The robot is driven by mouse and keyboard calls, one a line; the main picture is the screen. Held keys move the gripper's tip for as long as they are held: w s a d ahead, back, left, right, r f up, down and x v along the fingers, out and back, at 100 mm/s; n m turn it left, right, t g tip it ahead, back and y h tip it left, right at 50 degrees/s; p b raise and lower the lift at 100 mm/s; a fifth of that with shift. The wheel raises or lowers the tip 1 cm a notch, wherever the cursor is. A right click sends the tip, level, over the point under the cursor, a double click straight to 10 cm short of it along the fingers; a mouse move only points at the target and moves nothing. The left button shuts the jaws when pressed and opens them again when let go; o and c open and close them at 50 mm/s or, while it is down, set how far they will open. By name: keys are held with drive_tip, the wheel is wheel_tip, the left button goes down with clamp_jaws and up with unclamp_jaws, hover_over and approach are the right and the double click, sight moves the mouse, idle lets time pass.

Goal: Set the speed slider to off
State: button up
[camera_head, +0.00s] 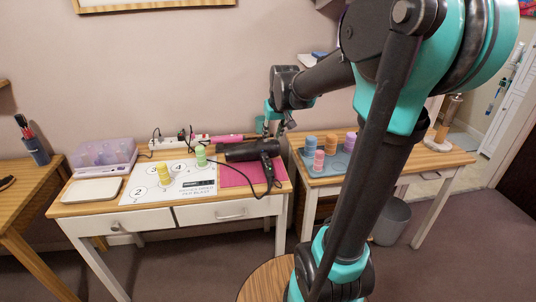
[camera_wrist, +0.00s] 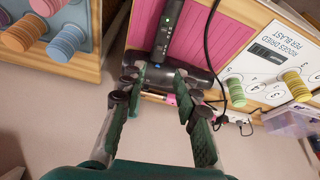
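A black hair dryer (camera_head: 252,150) lies on a pink mat (camera_head: 236,175) at the right of the white-fronted table. In the wrist view the dryer's barrel (camera_wrist: 172,72) lies across the picture and its handle (camera_wrist: 168,28) points up. Small marks and a green spot show on the handle; I cannot make out the speed slider's setting. My gripper (camera_wrist: 160,78) is open and empty, its fingers apart at the barrel's near side. I cannot tell whether they touch it. In the head view my gripper (camera_head: 281,127) is small, behind the dryer.
A dark cord (camera_head: 268,178) loops beside the dryer. A white card (camera_head: 150,185) with yellow and green rollers lies to the left. A power strip (camera_head: 172,142) and a lilac box (camera_head: 103,153) stand behind. A roller tray (camera_head: 325,163) sits on the right table.

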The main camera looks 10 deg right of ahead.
sight(267, 157)
drive_tip(key=x, duration=1.3)
drive_tip(key=shift+f, duration=0.25)
clamp_jaws()
